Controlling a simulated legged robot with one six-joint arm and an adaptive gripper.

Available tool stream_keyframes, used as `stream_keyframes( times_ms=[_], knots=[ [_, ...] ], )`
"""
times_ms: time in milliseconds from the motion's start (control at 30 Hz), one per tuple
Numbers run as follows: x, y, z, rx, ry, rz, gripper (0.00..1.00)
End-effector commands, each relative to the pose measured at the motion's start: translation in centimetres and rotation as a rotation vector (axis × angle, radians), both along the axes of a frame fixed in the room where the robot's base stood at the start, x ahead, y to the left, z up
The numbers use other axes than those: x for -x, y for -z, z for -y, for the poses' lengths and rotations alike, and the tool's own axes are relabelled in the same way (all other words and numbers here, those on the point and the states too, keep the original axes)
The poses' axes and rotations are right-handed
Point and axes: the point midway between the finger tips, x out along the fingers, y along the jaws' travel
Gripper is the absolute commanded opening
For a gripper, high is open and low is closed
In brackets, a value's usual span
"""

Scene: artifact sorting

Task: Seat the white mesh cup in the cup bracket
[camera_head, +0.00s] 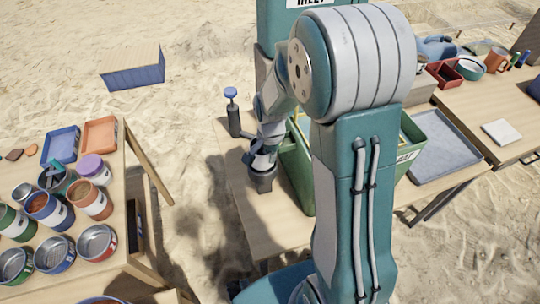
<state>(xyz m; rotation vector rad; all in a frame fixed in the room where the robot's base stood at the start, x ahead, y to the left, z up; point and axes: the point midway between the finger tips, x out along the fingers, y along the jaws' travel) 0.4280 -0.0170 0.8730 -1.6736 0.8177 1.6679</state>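My gripper (263,162) points down over the middle table, at the top of a dark round holder (263,183), which may be the cup bracket. The gripper's fingers are small and partly merged with the holder, so I cannot tell whether they are open or shut, or whether a cup is between them. I cannot pick out the white mesh cup with certainty. Several cups stand on the left table, among them a grey-bottomed one (97,241) and another beside it (54,253). My arm hides part of the middle table.
A dark post with a blue top (231,94) stands behind the holder. A green bin (296,170) stands just right of it. A grey tray (445,155) lies further right. Blue (61,145) and orange (99,135) trays lie on the left table. Sand separates the tables.

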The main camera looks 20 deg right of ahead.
Motion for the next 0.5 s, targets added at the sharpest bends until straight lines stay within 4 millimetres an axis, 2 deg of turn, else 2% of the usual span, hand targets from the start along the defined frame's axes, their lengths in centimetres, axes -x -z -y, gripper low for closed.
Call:
stream_keyframes(
  times_ms=[500],
  knots=[
    [0.00, 0.71, 0.00, 0.000, 0.000, -0.001, 0.00]
  ],
)
